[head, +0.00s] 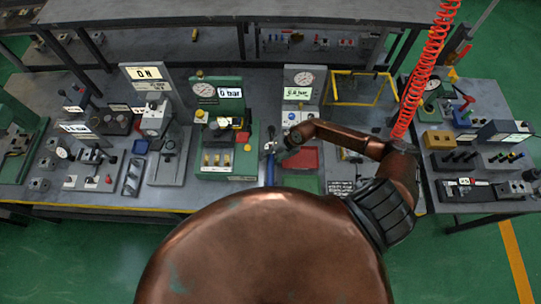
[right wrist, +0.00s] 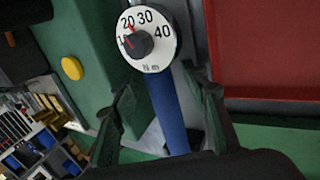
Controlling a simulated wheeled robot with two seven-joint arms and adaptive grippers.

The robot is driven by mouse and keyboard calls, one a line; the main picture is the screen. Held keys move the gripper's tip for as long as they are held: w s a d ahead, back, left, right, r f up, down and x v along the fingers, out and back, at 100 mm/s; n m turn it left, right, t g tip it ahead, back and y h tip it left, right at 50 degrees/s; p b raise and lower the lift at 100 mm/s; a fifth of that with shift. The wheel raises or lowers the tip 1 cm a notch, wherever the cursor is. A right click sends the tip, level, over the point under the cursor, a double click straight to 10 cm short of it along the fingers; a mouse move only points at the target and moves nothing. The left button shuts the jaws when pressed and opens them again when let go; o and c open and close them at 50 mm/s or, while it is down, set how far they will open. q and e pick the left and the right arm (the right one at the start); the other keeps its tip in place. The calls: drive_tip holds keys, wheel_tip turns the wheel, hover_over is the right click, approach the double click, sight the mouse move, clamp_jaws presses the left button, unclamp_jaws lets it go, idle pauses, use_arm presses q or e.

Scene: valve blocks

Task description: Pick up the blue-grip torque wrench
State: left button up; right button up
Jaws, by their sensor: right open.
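In the right wrist view the blue grip (right wrist: 170,112) runs down from a round white dial (right wrist: 152,58) marked 20, 30, 40 and Nm. My right gripper (right wrist: 157,85) is open, with one finger on each side of the grip and gaps visible beside it. The lower end of the grip is hidden by the gripper body. My left gripper is not in view.
A red tray (head: 306,158) lies right of the wrench. A green test stand (head: 240,162) with a yellow button (right wrist: 71,68) stands close on the left. A gauge panel (head: 303,79) rises behind. A coiled red hose (head: 425,65) hangs at the right.

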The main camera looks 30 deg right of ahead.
drive_tip(key=shift+s, duration=0.35)
drive_tip(key=shift+w, duration=0.25)
drive_tip(key=shift+c, duration=1.1)
drive_tip(key=shift+s, duration=0.15)
drive_tip(key=c, duration=0.5)
drive_tip(key=shift+c, duration=0.7)
clamp_jaws()
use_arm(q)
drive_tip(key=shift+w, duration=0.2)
